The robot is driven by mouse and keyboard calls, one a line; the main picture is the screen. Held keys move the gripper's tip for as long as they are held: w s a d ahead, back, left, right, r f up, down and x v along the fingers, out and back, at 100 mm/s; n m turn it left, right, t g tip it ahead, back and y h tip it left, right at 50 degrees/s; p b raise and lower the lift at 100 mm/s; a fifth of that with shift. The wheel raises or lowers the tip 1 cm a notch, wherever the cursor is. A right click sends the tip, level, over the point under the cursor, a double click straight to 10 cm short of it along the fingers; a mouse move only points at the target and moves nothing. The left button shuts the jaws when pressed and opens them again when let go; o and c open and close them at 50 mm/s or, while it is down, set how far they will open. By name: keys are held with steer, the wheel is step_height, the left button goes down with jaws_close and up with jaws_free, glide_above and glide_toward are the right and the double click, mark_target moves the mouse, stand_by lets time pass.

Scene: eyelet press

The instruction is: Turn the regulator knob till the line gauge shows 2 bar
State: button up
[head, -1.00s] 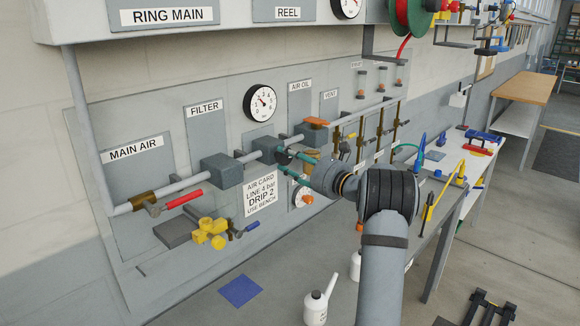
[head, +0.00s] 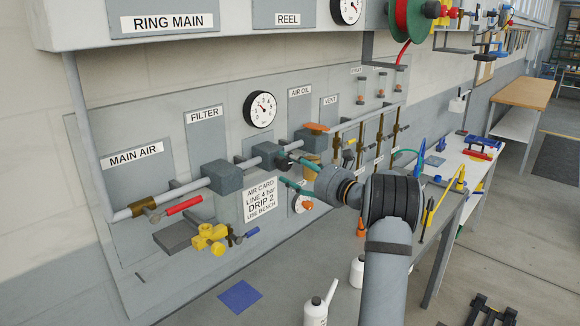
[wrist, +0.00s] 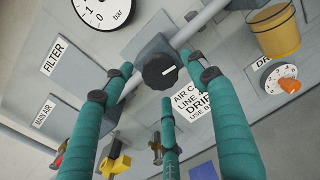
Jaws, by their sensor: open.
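The regulator knob, black with a white mark, faces me in the wrist view (wrist: 159,71) on a grey block in the pipe. In the head view it is small and partly hidden by my fingers. The round white line gauge (head: 260,109) is above it; its needle points to the upper left, but its exact reading is too small to tell. Contact with the knob is not visible.
A white dial with an orange knob (wrist: 280,80) and a yellow cup (wrist: 274,35) are right of the knob. A red-handled valve (head: 180,206) and yellow valve (head: 208,236) are at left. The air card (head: 261,200) is below the pipe. White bottles stand on the bench.

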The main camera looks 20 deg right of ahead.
steer(key=v, duration=1)
steer(key=shift+s+d, duration=0.15)
steer(key=shift+s, duration=0.25)
steer(key=x, duration=1.2)
steer(key=shift+w, duration=0.2)
steer(key=shift+r+m+p, duration=0.25)
steer(key=shift+m+p, duration=0.05)
steer(key=shift+p, duration=0.5)
steer(key=shift+s+m+p, duration=0.2)
steer(key=shift+m+p, duration=0.1)
steer(key=shift+p, duration=0.1)
steer(key=shift+f, duration=0.15)
steer(key=shift+w+f, duration=0.1)
steer(key=shift+f+b, duration=0.1)
steer(key=shift+b, duration=0.35)
